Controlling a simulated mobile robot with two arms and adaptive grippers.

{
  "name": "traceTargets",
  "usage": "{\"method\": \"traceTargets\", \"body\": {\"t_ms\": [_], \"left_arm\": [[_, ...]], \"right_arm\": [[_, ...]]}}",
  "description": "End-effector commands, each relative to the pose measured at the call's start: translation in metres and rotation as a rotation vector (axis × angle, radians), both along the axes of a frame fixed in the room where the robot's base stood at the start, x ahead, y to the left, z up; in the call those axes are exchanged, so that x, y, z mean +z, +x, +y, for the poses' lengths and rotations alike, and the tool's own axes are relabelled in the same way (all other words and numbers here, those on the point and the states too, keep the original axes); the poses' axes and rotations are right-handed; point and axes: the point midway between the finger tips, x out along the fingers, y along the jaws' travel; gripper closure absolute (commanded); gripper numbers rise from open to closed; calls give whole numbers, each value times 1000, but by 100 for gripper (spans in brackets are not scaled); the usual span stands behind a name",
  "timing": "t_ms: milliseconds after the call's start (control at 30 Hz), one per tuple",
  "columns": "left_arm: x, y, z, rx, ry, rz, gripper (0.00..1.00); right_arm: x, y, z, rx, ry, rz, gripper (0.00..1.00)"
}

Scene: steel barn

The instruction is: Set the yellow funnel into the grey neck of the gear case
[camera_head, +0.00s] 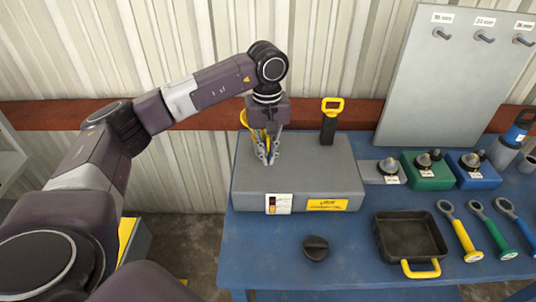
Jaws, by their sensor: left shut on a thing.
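The gear case (335,178) is a grey box on the blue table, with a white label and a yellow label on its front. My left gripper (268,158) points down over the left part of its top. It is shut on the yellow funnel (244,119), whose rim shows to the left of the gripper and whose lower part shows between the fingers. The fingers hide most of the funnel. I cannot make out the grey neck, nor whether the funnel's tip is inside it. My right gripper is not in view.
A black dipstick with a yellow handle (331,118) stands up from the case. A black cap (316,247) and a black tray (410,238) lie in front on the blue table (275,262). Several wrenches, green and blue blocks and a grey hook panel (440,90) are to the right.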

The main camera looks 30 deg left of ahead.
Motion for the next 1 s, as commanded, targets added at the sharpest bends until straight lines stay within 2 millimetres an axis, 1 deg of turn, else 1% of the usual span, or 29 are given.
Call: {"method": "traceTargets", "body": {"t_ms": [300, 600, 633, 833, 1000], "left_arm": [[-11, 0, 0, 0, 1, -1, 100], [-11, 0, 0, 0, 0, 0, 100], [-11, 0, 0, 0, 0, 0, 94], [-11, 0, 0, 0, 0, 0, 72], [-11, 0, 0, 0, 0, 0, 72]], "right_arm": [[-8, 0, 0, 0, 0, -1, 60], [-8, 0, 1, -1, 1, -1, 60], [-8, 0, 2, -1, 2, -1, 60], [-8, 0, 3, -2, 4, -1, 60], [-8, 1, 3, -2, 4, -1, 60]]}}
